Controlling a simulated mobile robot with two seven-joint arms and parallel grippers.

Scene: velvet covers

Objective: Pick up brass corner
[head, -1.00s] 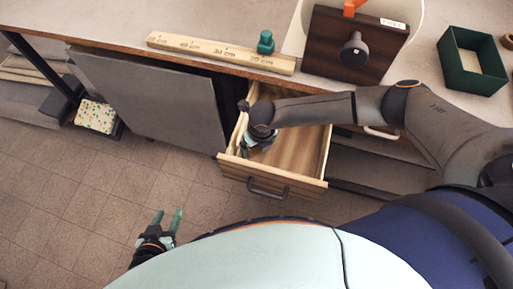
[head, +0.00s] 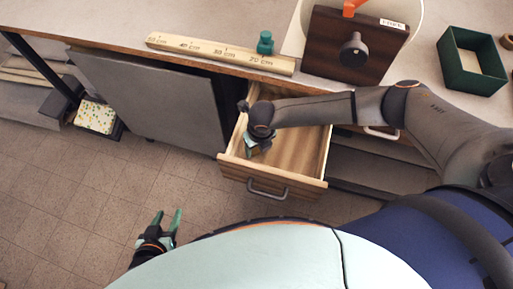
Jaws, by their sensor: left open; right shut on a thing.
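No brass corner can be made out in the head view. My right gripper (head: 252,146) reaches down into the open wooden drawer (head: 306,160), near its left wall. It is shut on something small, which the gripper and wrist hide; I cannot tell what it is. My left gripper (head: 166,219) is open and empty, low over the tiled floor, left of the drawer and apart from it.
On the counter are a wooden ruler (head: 190,47), a green bottle-like piece (head: 265,43), a dark wooden block with a knob (head: 330,40) and a green open box (head: 480,78). A grey cabinet door (head: 150,100) stands left of the drawer. The drawer's right part is clear.

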